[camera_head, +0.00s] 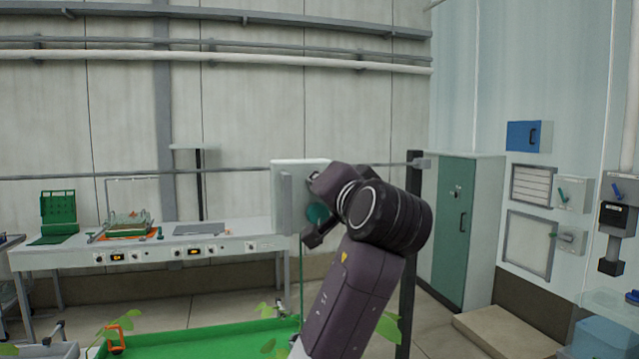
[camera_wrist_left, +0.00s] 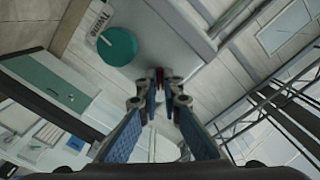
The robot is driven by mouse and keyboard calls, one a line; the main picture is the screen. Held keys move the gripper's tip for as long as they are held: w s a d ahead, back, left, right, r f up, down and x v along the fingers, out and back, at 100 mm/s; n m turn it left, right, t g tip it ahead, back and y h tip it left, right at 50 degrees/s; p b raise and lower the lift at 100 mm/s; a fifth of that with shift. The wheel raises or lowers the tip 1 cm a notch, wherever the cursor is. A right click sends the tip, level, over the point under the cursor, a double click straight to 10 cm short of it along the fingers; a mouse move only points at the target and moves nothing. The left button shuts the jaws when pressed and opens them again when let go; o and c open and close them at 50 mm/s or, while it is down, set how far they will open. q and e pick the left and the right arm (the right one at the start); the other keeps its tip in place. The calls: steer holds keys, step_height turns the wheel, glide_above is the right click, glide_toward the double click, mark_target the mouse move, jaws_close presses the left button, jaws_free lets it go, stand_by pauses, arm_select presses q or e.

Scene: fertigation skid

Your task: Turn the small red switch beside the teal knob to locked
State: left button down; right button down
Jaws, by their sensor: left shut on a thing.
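The teal knob (camera_wrist_left: 117,46) sits on a pale grey panel box in the left wrist view. It also shows in the head view (camera_head: 317,213), partly covered by my left arm. The small red switch (camera_wrist_left: 159,76) is beside the knob, and only a sliver of it shows between the fingertips. My left gripper (camera_wrist_left: 160,88) is shut on the red switch at the panel face. The head view shows the left wrist and arm in front of the panel box (camera_head: 285,172). Which way the switch is turned cannot be told. My right gripper is not in view.
The panel box is near a dark post (camera_head: 413,270) and a horizontal rail. A long bench (camera_head: 60,260) with instruments stands at the left. A green bed (camera_head: 200,340) with leafy plants is below. A green-doored cabinet (camera_head: 455,230) stands at the right.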

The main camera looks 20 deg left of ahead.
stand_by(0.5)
arm_select(q)
steer(key=c, duration=2.1)
jaws_free()
steer(key=v, duration=1.2)
steer(key=shift+d, duration=0.1)
steer(key=shift+w+f, duration=0.1)
